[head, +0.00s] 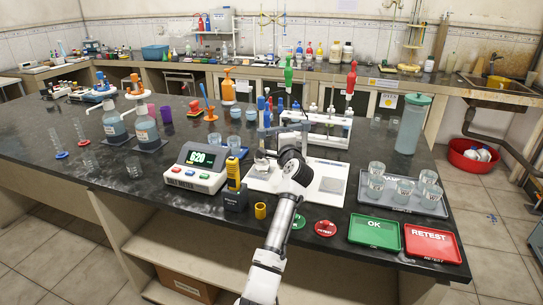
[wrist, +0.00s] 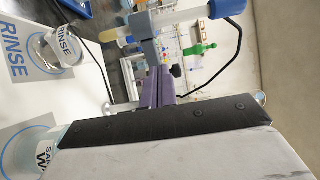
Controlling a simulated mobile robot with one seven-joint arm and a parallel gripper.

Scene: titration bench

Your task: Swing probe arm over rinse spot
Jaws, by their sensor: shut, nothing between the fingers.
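The probe arm (head: 283,129) is a slim grey-blue bar carrying an upright blue-capped probe (head: 262,108). The probe lines up above the clear beaker (head: 262,161) on the white base plate. In the wrist view, which is turned sideways, the probe (wrist: 185,20) points its tip toward the beaker marked RINSE (wrist: 62,47), with a gap between them. A printed RINSE label (wrist: 18,75) lies beside that beaker. My gripper (head: 290,150) is shut and empty, close against the probe arm. Its dark body hides part of the wrist view, and contact is unclear.
A meter reading 620 (head: 202,160) and a yellow-black handheld device (head: 234,185) stand left. A rack (head: 318,128) with pipettes stands behind. A tray of beakers (head: 402,202) and green OK and red RETEST trays (head: 433,243) lie right. Another labelled cup (wrist: 42,150) is partly hidden.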

